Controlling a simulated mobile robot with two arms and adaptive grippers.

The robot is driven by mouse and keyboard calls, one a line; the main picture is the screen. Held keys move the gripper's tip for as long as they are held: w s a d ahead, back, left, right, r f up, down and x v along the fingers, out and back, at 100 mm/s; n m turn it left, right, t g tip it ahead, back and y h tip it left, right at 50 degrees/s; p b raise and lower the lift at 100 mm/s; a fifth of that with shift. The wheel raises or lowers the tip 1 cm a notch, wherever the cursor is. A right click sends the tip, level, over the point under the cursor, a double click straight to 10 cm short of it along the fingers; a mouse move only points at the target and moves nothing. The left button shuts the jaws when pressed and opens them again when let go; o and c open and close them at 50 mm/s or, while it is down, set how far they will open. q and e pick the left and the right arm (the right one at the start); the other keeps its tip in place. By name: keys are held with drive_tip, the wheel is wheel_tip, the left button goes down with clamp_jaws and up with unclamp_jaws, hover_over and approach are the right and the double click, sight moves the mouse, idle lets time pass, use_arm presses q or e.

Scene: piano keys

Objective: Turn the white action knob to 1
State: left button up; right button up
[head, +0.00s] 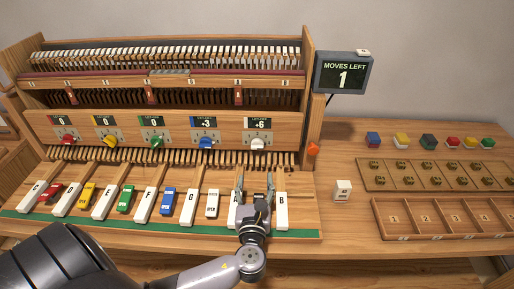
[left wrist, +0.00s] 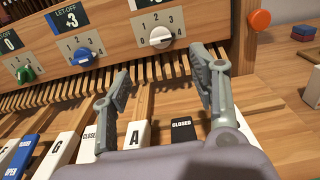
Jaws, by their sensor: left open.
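The white action knob (head: 258,143) is at the right end of the row of knobs on the wooden front panel, under a display reading +6. It also shows in the left wrist view (left wrist: 161,38), on a metal plate with the numbers 1 to 4 around it. I cannot tell for sure which number it points at. My left gripper (head: 256,184) is open and empty, over the right-hand keys and below the knob. In the left wrist view its two fingers (left wrist: 157,68) are spread apart and the knob shows beyond and between them, untouched. My right gripper is out of view.
Red, yellow, green and blue knobs (head: 206,142) line the panel to the left. An orange button (head: 313,149) is on the right side post. A screen (head: 343,74) reads "MOVES LEFT 1". Compartment trays (head: 440,218) and small coloured blocks are on the right.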

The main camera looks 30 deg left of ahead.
sight(257, 148)
use_arm(q)
drive_tip(key=x, duration=0.4)
drive_tip(key=shift+w+r+p, duration=0.1)
drive_tip(key=shift+r+p, duration=0.05)
drive_tip(key=shift+p, duration=0.15)
drive_tip(key=p+x, duration=0.1)
drive_tip(key=x, duration=0.8)
drive_tip(key=shift+w+a+f, duration=0.2)
drive_tip(key=shift+w+f, duration=0.05)
drive_tip(key=shift+w, duration=0.1)
drive_tip(key=shift+c, duration=1.4)
drive_tip(key=c, duration=0.9)
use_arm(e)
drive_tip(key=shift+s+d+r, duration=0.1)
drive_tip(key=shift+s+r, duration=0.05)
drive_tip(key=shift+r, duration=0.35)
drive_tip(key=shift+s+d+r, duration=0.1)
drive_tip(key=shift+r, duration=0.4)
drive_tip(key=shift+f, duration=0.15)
